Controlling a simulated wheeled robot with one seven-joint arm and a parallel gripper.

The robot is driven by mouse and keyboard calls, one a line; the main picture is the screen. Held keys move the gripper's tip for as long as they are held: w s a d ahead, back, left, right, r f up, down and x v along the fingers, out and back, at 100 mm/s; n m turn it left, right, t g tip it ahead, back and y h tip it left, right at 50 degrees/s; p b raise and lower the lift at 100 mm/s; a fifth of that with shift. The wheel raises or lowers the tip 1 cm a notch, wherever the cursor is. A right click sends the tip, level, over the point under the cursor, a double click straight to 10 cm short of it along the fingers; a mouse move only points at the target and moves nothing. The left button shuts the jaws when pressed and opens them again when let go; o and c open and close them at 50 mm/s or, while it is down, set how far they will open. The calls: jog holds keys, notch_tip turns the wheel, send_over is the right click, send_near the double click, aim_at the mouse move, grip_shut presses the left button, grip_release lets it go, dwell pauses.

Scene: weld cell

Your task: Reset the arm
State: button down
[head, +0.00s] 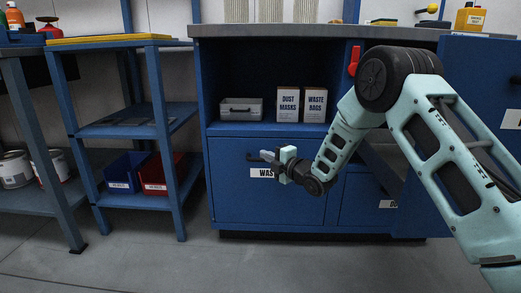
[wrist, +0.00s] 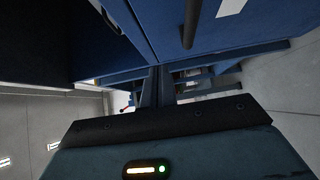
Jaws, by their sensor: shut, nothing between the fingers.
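My arm, pale green with black joints, reaches in from the right in the head view. My gripper (head: 268,156) is in front of the blue drawer (head: 230,198) of the cabinet, near its dark handle and white label, which the gripper partly covers. Its fingers are shut with nothing between them. In the wrist view, my gripper (wrist: 158,85) shows as two dark fingers close together, beside blue cabinet panels. I cannot tell from the head view how far the fingertips are from the drawer front.
The cabinet's open shelf holds a grey case (head: 241,109), a dust masks box (head: 288,104) and a waste bags box (head: 315,104). A blue shelf rack (head: 180,190) with blue and red bins stands at the left. Grey floor (head: 150,265) in front is clear.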

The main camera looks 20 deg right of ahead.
jog(key=s+a+r+m+g+h+p, duration=0.25)
jog(key=s+a+r+m+g, duration=0.2)
jog(key=s, duration=0.45)
jog(key=s+a+r+m+g+h+p, duration=0.1)
jog(key=s+a+r+m+g+p, duration=0.25)
jog(key=s+a, duration=0.45)
jog(key=s+d+r+m+g+h+p, duration=0.2)
jog(key=s+m+g+p, duration=0.15)
jog(key=s, duration=1.45)
jog(key=s+d+r+m+g+h+p, duration=0.25)
jog(key=s+m+g, duration=0.2)
jog(key=s, duration=1.25)
notch_tip(320, 180, up, 38)
jog(key=p, duration=3.7)
jog(key=shift+w+a, duration=0.15)
jog(key=shift+a, duration=0.15)
